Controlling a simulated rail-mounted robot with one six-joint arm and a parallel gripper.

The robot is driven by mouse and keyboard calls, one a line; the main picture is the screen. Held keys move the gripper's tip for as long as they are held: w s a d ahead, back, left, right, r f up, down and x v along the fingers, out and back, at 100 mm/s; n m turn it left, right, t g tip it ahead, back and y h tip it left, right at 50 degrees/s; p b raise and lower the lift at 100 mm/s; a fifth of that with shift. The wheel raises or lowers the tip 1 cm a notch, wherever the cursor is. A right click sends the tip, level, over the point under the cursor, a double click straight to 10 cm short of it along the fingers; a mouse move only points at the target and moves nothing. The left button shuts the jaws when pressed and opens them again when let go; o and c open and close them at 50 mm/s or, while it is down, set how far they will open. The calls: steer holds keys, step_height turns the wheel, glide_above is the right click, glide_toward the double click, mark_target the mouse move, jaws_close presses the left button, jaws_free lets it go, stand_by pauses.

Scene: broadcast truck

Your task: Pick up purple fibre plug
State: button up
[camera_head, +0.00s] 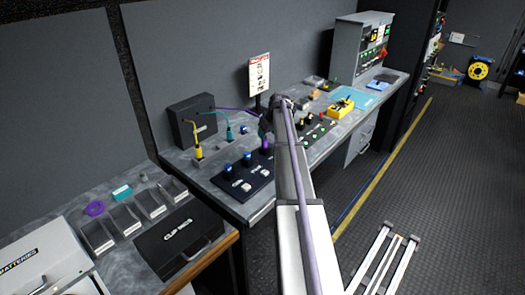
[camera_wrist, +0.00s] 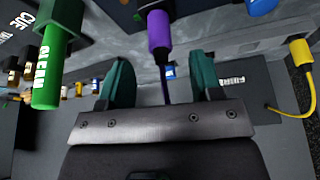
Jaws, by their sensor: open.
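The purple fibre plug (camera_wrist: 160,35) is at the top middle of the wrist view, with a dark purple cable running from it down between my fingers. My gripper (camera_wrist: 160,78) has two teal fingers spread apart. The plug body lies beyond the fingertips, roughly centred between them, and nothing is gripped. In the head view a purple piece (camera_head: 264,146) shows on the bench just below my gripper (camera_head: 266,124), partly hidden by my arm. A purple cable (camera_head: 232,109) runs left from there.
In the wrist view a green cylinder (camera_wrist: 47,82) with white lettering stands left, a blue part (camera_wrist: 261,6) top right and a yellow plug (camera_wrist: 301,52) right. The head view shows a yellow plug (camera_head: 197,141), a teal plug (camera_head: 229,132) and a black panel (camera_head: 243,178).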

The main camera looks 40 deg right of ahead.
mark_target(264, 142)
steer(key=shift+x, duration=0.9)
steer(key=shift+s+r, duration=0.1)
steer(key=b+x, duration=0.5)
steer(key=shift+f, duration=0.25)
steer(key=shift+s+r, duration=0.1)
steer(key=shift+r, duration=0.2)
steer(key=shift+c, duration=0.2)
steer(key=c, duration=1)
steer(key=shift+o, duration=0.2)
